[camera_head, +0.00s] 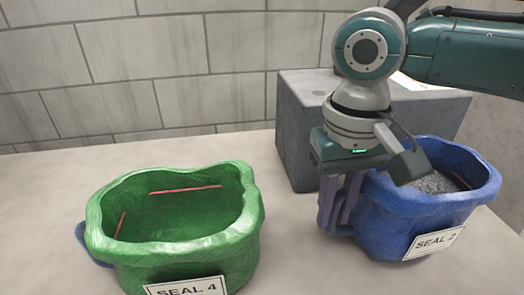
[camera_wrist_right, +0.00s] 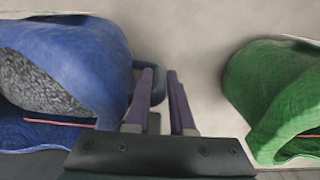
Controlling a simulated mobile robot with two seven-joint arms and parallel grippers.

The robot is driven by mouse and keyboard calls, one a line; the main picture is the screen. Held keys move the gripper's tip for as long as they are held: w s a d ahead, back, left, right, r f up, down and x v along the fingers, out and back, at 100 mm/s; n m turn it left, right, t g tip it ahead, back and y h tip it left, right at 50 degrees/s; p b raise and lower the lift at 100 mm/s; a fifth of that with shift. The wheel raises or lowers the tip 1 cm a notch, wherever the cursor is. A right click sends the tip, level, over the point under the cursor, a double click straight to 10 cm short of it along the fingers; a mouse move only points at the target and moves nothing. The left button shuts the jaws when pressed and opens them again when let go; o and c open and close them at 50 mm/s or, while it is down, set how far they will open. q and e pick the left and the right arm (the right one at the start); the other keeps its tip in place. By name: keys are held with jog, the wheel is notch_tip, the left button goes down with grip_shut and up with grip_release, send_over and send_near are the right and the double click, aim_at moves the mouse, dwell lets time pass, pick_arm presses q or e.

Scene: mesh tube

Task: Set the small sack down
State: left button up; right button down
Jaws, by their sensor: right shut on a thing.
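A blue sack (camera_head: 395,215) tagged SEAL 2 stands upright at the right of the head view, with grey grainy stuff inside. It also shows at the left of the right wrist view (camera_wrist_right: 90,50). My right gripper (camera_head: 339,222) points down at the sack's left side. It is shut on the sack's side loop, which shows beside the fingers in the wrist view (camera_wrist_right: 160,76). I cannot tell whether the sack's base touches the table. A green sack (camera_head: 245,235) tagged SEAL 4 stands at the left, its visible inside without grains. My left gripper is out of view.
A grey block (camera_head: 299,135) stands behind the blue sack, close to it. A pale table top (camera_head: 40,205) carries these things, with bare room between the sacks and at the left. A tiled wall (camera_head: 150,75) closes off the back.

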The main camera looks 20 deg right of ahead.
jog(key=c, duration=0.8)
grip_release()
jog(key=shift+f, duration=0.1)
